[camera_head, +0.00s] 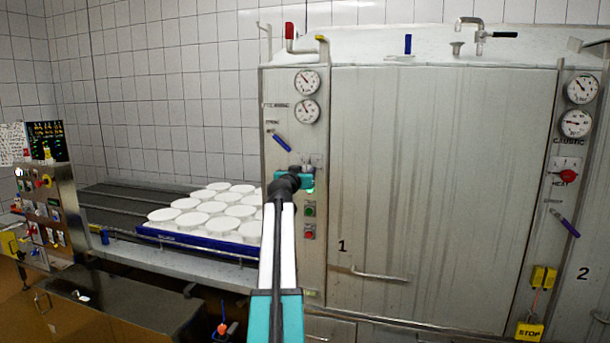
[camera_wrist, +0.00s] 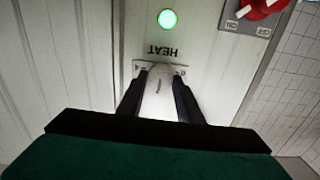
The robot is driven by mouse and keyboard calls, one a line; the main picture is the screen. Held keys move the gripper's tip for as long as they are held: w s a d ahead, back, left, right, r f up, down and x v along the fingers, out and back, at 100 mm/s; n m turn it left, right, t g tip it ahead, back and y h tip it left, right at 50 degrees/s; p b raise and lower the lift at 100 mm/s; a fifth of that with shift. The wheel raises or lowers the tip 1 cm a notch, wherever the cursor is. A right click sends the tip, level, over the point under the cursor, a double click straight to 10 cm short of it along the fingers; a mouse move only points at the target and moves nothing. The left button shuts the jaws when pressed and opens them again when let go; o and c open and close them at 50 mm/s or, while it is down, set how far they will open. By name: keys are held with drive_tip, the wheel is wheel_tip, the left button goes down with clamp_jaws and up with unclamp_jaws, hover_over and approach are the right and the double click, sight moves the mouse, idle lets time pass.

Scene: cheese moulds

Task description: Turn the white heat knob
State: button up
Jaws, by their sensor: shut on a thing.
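The white heat knob (camera_wrist: 158,92) sits between the two dark fingers of my gripper (camera_wrist: 159,100) in the wrist view, under an upside-down "HEAT" label (camera_wrist: 160,51). The fingers are closed on its sides. A green light (camera_wrist: 167,19) glows near the label. In the head view my gripper (camera_head: 306,172) is at the narrow control panel (camera_head: 283,95) left of door 1, below the gauges. My arm and gripper cover the knob there.
Green (camera_head: 310,211) and red (camera_head: 309,232) buttons sit just below my gripper. A blue handle (camera_head: 282,143) is above. White moulds (camera_head: 203,219) stand on a blue tray (camera_head: 205,243) at the left. A red knob (camera_head: 566,164) is on the far right panel.

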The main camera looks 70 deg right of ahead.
drive_tip(key=shift+f+m+b, duration=0.15)
drive_tip(key=shift+m+b, duration=0.45)
drive_tip(key=shift+b, duration=2.5)
drive_tip(key=o, duration=1)
drive_tip(key=a+b, duration=0.1)
drive_tip(key=a, duration=0.3)
drive_tip(key=a+b, duration=0.1)
drive_tip(key=a, duration=0.4)
drive_tip(key=s+a+b, duration=0.1)
drive_tip(key=a, duration=0.3)
drive_tip(key=shift+a+b, duration=0.4)
